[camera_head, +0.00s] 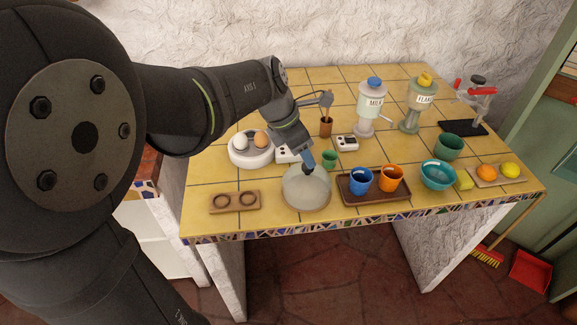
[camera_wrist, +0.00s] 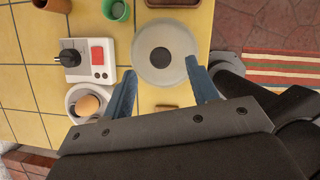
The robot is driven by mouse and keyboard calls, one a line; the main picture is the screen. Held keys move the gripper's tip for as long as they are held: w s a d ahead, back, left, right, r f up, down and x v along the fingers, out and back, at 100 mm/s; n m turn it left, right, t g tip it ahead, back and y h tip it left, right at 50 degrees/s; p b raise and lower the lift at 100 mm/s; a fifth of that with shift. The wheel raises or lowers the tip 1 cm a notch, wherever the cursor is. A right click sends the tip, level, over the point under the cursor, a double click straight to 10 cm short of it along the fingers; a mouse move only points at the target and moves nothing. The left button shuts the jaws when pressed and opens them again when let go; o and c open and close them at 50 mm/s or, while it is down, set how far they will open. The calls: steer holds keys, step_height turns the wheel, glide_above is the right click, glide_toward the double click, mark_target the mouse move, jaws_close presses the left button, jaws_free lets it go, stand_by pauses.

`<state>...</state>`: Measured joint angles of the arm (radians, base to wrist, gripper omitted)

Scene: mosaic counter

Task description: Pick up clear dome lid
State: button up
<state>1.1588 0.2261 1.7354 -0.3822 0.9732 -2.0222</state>
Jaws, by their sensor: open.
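The clear dome lid (camera_head: 306,190) sits on the yellow tiled counter near its front edge. It is pale and see-through. In the wrist view the lid (camera_wrist: 146,68) shows from above as a greyish round with a dark knob at its middle. My gripper (camera_head: 308,166) is over the lid, pointing down. In the wrist view my blue fingers (camera_wrist: 160,70) are open and spread, one on each side of the lid's near part, with nothing held between them. I cannot tell whether they touch the lid.
Left of the lid is a wooden holder (camera_head: 234,202); behind are a white egg cooker (camera_head: 250,158) with eggs and a white device (camera_wrist: 90,64) with a knob. A green cup (camera_head: 329,160) stands close behind. A brown tray (camera_head: 376,195) with blue and orange cups lies close right.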

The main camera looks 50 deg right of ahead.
mark_target(307, 179)
steer(key=x, duration=0.5)
steer(key=shift+w+a+f, duration=0.15)
steer(key=shift+a, duration=0.1)
jaws_close()
